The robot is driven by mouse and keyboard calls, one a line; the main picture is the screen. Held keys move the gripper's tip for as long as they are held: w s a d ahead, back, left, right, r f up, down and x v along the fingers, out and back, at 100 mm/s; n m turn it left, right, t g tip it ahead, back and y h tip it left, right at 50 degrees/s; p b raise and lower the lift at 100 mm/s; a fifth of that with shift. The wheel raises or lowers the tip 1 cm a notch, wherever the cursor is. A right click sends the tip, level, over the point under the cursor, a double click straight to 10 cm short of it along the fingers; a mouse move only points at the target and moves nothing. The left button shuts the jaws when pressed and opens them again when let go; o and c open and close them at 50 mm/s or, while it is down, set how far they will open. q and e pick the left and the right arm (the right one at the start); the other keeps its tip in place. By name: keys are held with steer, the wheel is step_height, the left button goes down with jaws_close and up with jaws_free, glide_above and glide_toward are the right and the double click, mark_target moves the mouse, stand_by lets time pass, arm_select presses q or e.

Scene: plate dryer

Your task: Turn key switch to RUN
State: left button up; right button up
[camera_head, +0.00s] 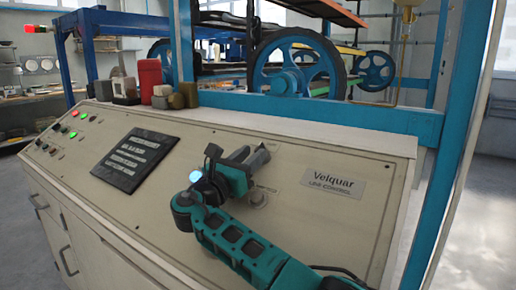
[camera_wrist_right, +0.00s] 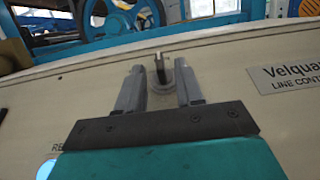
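My right gripper (camera_head: 262,157) reaches over the sloped control panel (camera_head: 340,215), left of the Velquar nameplate. In the right wrist view its two grey fingers stand apart (camera_wrist_right: 159,68), so it is open. Between and just beyond the fingertips is the key switch, a dark upright key (camera_wrist_right: 160,68) in a round metal collar (camera_wrist_right: 162,88). The key sits between the fingers with a visible gap on each side. I cannot read any RUN mark. In the head view the gripper hides the key. My left gripper is not in view.
A round metal fitting (camera_head: 258,197) sits below the gripper. A blue-lit button (camera_wrist_right: 46,170) shows at lower left. The Velquar nameplate (camera_head: 334,184) is to the right, a black display (camera_head: 135,158) to the left. Blue machine framing (camera_head: 330,112) and a wheel (camera_head: 297,65) rise behind the panel.

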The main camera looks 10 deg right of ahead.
steer(key=v, duration=0.8)
steer(key=shift+s+a+f, duration=0.1)
steer(key=shift+s+a, duration=0.1)
steer(key=shift+a, duration=0.05)
